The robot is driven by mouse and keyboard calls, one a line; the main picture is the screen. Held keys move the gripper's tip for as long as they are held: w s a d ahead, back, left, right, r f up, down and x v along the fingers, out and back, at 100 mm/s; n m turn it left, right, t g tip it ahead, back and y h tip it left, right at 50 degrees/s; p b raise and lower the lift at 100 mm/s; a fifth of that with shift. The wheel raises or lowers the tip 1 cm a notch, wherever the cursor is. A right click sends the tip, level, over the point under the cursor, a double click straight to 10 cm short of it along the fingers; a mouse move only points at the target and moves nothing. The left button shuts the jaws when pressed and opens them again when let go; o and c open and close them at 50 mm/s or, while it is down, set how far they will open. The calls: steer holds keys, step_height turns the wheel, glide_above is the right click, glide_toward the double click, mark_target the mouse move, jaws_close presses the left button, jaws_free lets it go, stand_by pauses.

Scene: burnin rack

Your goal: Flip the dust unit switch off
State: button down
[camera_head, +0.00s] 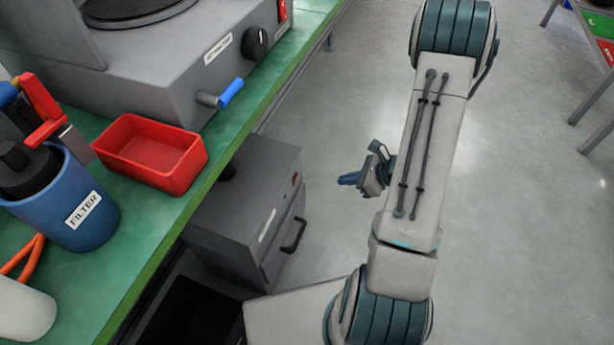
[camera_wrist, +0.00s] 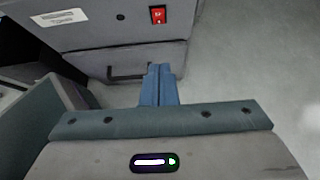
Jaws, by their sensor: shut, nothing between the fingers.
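The dust unit is a grey box (camera_head: 245,215) on the floor beside the green bench, with a label and a black handle on its front. Its small red switch (camera_head: 295,178) is at the upper right of that front. In the wrist view the red rocker switch (camera_wrist: 158,15) is near the top, above the handle (camera_wrist: 128,73). Its on or off position is too small to tell. My gripper (camera_head: 348,180) is in front of the unit, apart from it, to the right of the switch. Its blue fingers (camera_wrist: 160,82) are shut and empty, pointing toward the unit below the switch.
The green bench (camera_head: 150,245) at left carries a grey machine (camera_head: 180,70) with its own red switch (camera_head: 282,10), a red tray (camera_head: 150,175) and a blue filter bucket (camera_head: 80,225). A dark open space (camera_head: 190,310) lies below the bench. The floor (camera_head: 345,110) is clear around my gripper.

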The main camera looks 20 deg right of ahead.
steer(key=b, duration=0.5)
glide_toward(296, 179)
steer(key=x, duration=0.4)
steer(key=f+x, duration=0.1)
steer(key=x, duration=0.2)
steer(key=shift+d+r, duration=0.1)
steer(key=shift+d, duration=0.35)
steer(key=shift+w+a+r, duration=0.15)
steer(key=shift+a, duration=0.1)
steer(key=shift+r, duration=0.15)
